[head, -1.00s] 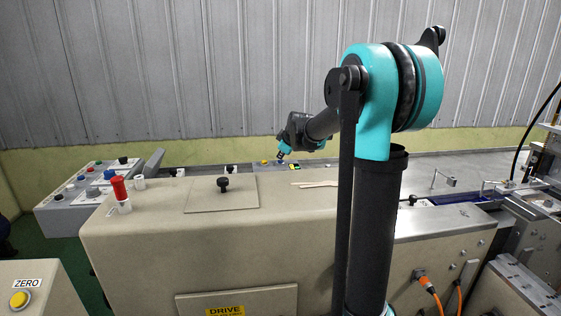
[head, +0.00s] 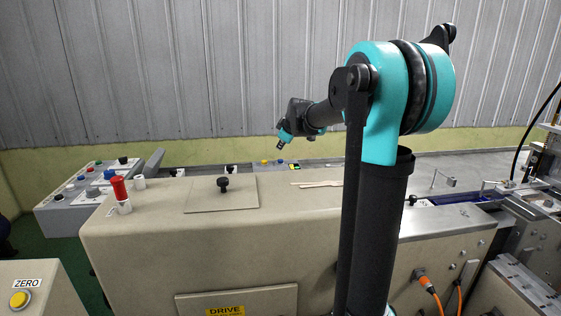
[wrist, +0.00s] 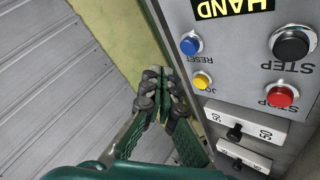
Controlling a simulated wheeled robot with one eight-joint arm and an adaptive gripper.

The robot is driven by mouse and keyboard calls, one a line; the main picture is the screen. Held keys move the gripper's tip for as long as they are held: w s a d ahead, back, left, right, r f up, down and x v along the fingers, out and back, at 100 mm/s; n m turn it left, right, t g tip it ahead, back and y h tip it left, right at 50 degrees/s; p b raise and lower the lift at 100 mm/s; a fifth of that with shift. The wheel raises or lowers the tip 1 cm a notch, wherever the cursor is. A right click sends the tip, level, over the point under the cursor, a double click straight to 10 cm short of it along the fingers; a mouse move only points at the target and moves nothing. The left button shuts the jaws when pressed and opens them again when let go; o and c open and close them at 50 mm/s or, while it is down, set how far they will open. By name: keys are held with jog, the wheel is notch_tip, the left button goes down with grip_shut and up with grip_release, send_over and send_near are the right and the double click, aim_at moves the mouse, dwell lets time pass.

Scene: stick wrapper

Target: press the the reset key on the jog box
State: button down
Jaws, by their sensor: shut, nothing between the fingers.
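The jog box (wrist: 238,75) fills the right of the wrist view as a grey panel with upside-down labels. Its blue reset key (wrist: 191,43) is at the panel's upper left, labelled RESET. My gripper (wrist: 164,88) is shut and empty, left of the panel's edge and apart from the reset key in this view. In the head view my gripper (head: 280,145) hangs above the far panel, where the jog box (head: 275,166) shows small. The reset key is too small there to tell clearly.
Near the reset key are a yellow key (wrist: 202,80), a black step key (wrist: 291,43) and a red stop key (wrist: 282,95). Small slider switches (wrist: 236,131) lie below. A corrugated wall (head: 200,70) stands behind. Wooden sticks (head: 315,184) lie on the beige machine.

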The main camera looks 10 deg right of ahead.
jog(key=shift+r, duration=1.25)
